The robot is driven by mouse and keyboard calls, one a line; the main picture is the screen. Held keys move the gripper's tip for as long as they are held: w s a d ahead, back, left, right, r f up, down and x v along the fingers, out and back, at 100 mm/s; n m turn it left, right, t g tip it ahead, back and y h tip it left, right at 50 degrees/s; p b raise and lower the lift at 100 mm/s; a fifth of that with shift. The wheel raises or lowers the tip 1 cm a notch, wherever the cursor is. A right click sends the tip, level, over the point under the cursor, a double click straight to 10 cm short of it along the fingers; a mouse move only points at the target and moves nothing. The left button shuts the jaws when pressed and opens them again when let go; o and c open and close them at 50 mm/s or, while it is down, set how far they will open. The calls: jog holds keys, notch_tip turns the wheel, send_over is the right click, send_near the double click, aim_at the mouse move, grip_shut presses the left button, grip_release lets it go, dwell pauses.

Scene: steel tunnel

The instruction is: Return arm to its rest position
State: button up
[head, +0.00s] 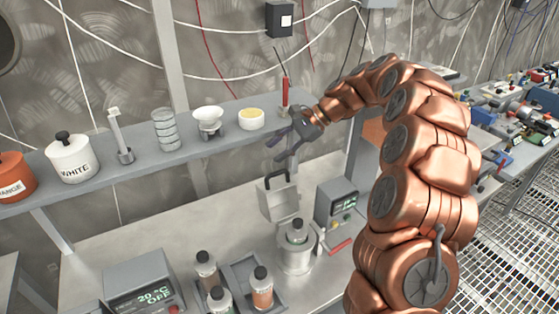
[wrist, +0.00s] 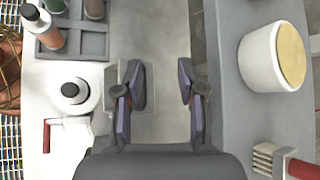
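My copper-coloured arm (head: 425,170) reaches up from the lower right and bends over to the left in the head view. My gripper (head: 285,148) hangs at the front edge of the shelf, above the workbench. In the wrist view my gripper (wrist: 160,95) has its two fingers apart, with nothing between them. Below the fingers a grey metal box with a dark handle (head: 279,198) stands on the bench.
The shelf (head: 90,189) holds a white pot (head: 72,158), a bowl with yellow contents (head: 251,119) and a red-handled brush (head: 285,95).

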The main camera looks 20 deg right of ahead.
jog(key=shift+r, duration=0.5)
jog(key=s+a+n+g+h, duration=0.2)
jog(key=s+a+n, duration=0.2)
jog(key=s, duration=0.6)
jog(key=s+a+n+g+h, duration=0.1)
jog(key=s+a+n+h, duration=0.2)
jog(key=s, duration=0.7)
jog(key=s+d+f+n+h, duration=0.1)
jog(key=s+d+f+n, duration=0.1)
jog(key=s, duration=0.5)
jog(key=s+d+f+n+h, duration=0.2)
jog(key=s, duration=0.6)
jog(key=s+d+f+n+h, duration=0.1)
jog(key=s+d+f+n, duration=0.1)
jog(key=s, duration=0.5)
jog(key=shift+s+d+f+h, duration=0.15)
jog(key=shift+d+f+h, duration=0.15)
jog(key=shift+h, duration=0.1)
